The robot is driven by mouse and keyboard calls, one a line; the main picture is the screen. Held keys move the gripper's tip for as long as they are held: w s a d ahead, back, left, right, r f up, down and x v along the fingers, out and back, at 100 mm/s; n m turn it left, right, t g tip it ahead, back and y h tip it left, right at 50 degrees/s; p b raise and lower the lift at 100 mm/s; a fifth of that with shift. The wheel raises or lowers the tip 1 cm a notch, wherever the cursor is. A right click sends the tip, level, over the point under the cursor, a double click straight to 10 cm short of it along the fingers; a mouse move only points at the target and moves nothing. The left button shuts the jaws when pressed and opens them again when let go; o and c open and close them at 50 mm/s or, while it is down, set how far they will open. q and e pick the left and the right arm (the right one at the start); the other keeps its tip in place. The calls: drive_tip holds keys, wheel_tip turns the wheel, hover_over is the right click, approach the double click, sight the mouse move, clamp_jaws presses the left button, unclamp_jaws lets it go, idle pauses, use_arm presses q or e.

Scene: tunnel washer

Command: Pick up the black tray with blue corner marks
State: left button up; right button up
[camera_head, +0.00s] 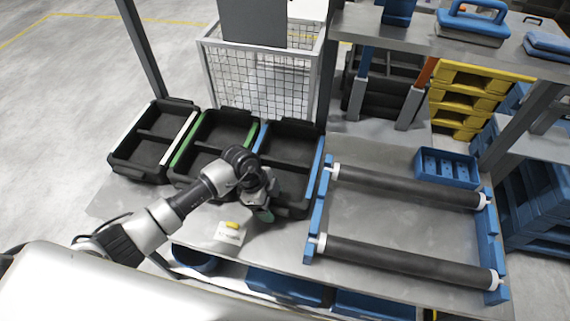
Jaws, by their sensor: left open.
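Three black trays stand in a row on the grey table. The right black tray (290,150) has a blue strip along its right edge; separate corner marks are too small to make out. My left gripper (263,210) is open, over the near part of this tray, pointing down. The gripper and wrist hide the tray's near left part, and I cannot tell whether they touch it. The middle tray (212,133) has green strips and the left tray (150,150) a whitish strip. My right gripper is out of view.
Right of the trays, two dark rollers (410,187) lie in blue supports. A yellow item (232,225) on a white card lies near the table's front edge. A wire cage (265,85) stands behind the trays. A small blue bin (446,167) sits behind the rollers.

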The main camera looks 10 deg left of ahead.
use_arm(q)
drive_tip(key=c, duration=1.2)
drive_tip(key=shift+w+a+r, duration=0.1)
